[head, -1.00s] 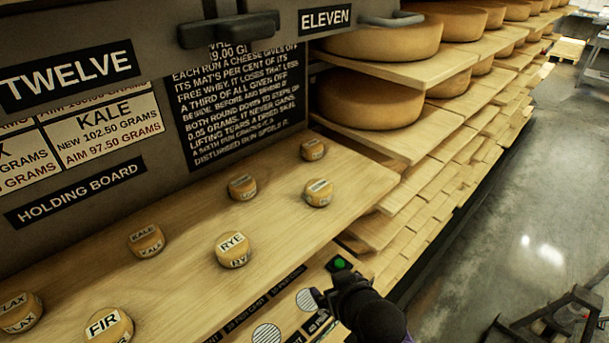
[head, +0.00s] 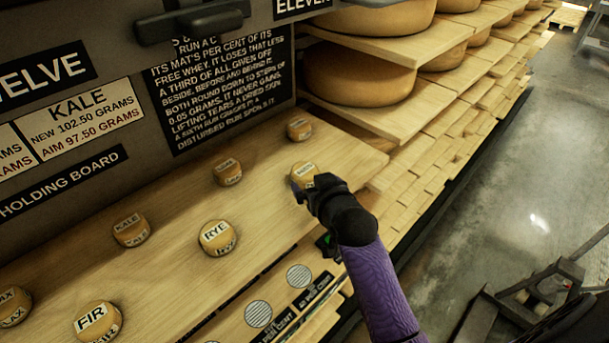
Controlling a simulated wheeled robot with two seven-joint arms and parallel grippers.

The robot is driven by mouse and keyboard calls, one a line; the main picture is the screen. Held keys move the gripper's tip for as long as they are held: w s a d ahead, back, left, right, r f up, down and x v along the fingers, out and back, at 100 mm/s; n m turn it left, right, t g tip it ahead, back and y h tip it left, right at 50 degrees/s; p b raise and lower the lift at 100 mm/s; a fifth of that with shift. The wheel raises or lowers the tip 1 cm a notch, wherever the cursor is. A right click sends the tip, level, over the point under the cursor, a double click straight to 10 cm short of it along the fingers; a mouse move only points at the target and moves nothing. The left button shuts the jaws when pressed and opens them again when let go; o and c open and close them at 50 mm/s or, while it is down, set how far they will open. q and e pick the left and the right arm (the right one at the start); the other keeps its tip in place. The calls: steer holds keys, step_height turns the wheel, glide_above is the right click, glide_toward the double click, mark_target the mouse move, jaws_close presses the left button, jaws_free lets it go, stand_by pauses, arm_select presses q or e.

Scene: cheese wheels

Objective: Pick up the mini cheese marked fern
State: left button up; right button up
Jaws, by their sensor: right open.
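Several mini cheeses with white labels stand on the wooden holding board. No label that I can read says fern. My right gripper (head: 309,188) is open at the right part of the board, right by a mini cheese (head: 302,169) that it partly covers; I cannot tell if they touch. That label is too small to read. Two more mini cheeses, one at the back right (head: 299,129) and one further left (head: 227,172), also have labels I cannot read. My left gripper is not in view.
Striped round mats (head: 258,314) lie on a lower ledge in front. Large cheese wheels (head: 360,75) fill shelves at the right.

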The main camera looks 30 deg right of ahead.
mark_target(309, 181)
steer(key=x, duration=0.5)
steer(key=shift+w+a+f+b, duration=0.1)
steer(key=shift+w+f+b, duration=0.2)
steer(key=shift+f, duration=0.15)
steer(key=shift+s, duration=0.1)
steer(key=shift+c, duration=0.3)
steer(key=c, duration=1)
steer(key=shift+r, duration=0.1)
